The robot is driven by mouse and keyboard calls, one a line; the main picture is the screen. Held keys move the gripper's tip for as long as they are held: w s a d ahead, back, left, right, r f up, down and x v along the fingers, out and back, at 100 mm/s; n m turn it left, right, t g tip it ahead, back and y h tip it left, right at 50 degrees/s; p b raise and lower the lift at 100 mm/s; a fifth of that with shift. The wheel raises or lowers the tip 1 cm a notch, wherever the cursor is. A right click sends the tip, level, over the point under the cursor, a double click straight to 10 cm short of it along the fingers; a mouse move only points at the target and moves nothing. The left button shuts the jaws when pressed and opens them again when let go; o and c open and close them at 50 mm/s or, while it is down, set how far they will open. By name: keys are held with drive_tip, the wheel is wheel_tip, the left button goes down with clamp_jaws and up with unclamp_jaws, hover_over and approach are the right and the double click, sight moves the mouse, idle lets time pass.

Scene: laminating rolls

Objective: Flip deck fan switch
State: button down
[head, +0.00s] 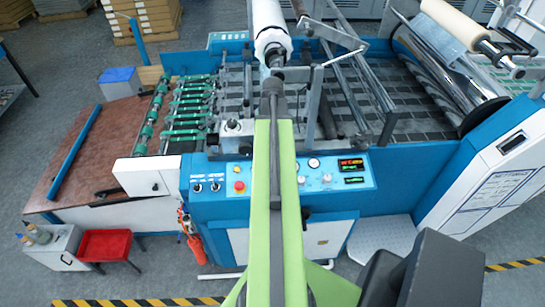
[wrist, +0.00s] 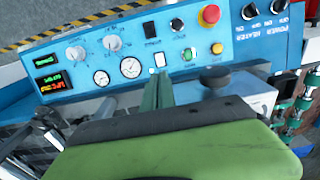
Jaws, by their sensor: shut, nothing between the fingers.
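The blue control panel (head: 321,175) is on the front of the laminator in the head view, partly covered by my green arm. The wrist view shows the panel upside down (wrist: 245,52). It carries a black rocker (wrist: 150,30), a white rocker (wrist: 160,60), a black knob (wrist: 176,24) and two black switches by the POWER HEATER lettering (wrist: 250,11). I cannot read which one is the deck fan switch. My gripper (wrist: 158,92) is shut and empty, its tips just below the white rocker in the wrist picture; contact cannot be told. In the head view my arm hides it.
A red stop button (wrist: 210,15), a green button (wrist: 189,54), a yellow button (wrist: 217,48) and gauges (wrist: 130,67) crowd the panel. A black round knob (wrist: 214,76) stands right of my fingers. Rollers (head: 270,30) and frame bars lie behind the panel.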

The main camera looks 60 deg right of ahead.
drive_tip(key=f+b, duration=0.6)
drive_tip(key=f, duration=0.1)
drive_tip(key=f+b, duration=0.7)
drive_tip(key=shift+d, duration=0.2)
drive_tip(key=shift+r, duration=0.15)
